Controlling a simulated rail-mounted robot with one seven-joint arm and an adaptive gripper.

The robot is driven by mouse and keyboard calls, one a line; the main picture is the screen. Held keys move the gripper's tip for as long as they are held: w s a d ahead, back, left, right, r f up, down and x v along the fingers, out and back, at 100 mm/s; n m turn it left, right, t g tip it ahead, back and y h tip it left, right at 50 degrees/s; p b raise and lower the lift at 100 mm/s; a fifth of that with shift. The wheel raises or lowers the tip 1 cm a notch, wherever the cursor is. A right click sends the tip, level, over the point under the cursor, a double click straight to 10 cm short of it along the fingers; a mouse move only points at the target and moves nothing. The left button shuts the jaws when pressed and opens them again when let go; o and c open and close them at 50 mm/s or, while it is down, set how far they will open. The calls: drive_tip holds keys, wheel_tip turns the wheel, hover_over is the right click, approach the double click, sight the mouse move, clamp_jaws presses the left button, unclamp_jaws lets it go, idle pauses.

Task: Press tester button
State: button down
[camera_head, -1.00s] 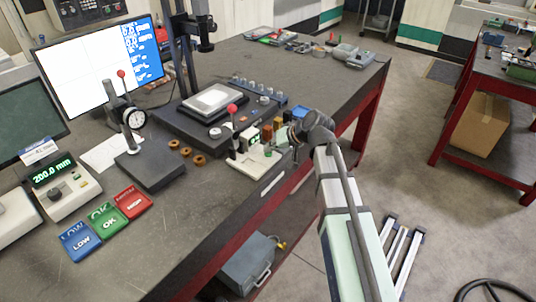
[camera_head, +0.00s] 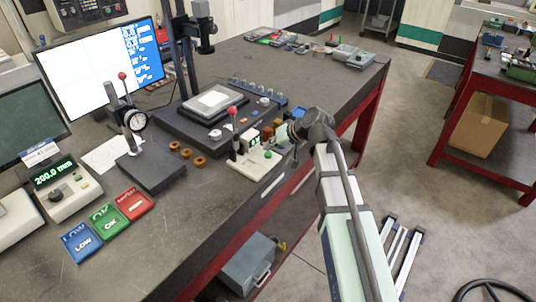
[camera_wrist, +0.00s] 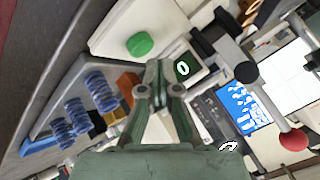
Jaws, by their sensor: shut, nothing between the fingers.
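The tester has a pale base plate (camera_head: 246,168) near the table's front edge, with a round green button (camera_head: 268,155), a small lit display and a lever with a red ball (camera_head: 232,110). In the wrist view the green button (camera_wrist: 140,44) lies just beyond my fingertips, and the display (camera_wrist: 183,68) reads 0. The red ball (camera_wrist: 293,139) is at the right. My gripper (camera_wrist: 157,72) is shut and empty. Its tips appear close to the button and apart from it; the exact gap is unclear. In the head view my wrist partly hides my fingers.
Blue springs (camera_wrist: 75,115) and small coloured blocks stand close beside my gripper. A dial gauge stand (camera_head: 150,170), a press plate (camera_head: 212,101) and blue, green and red LOW, OK and third-label pads (camera_head: 108,220) are to the left.

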sight(270, 154)
drive_tip(key=shift+r+p, duration=1.2)
drive_tip(key=shift+r, duration=1.35)
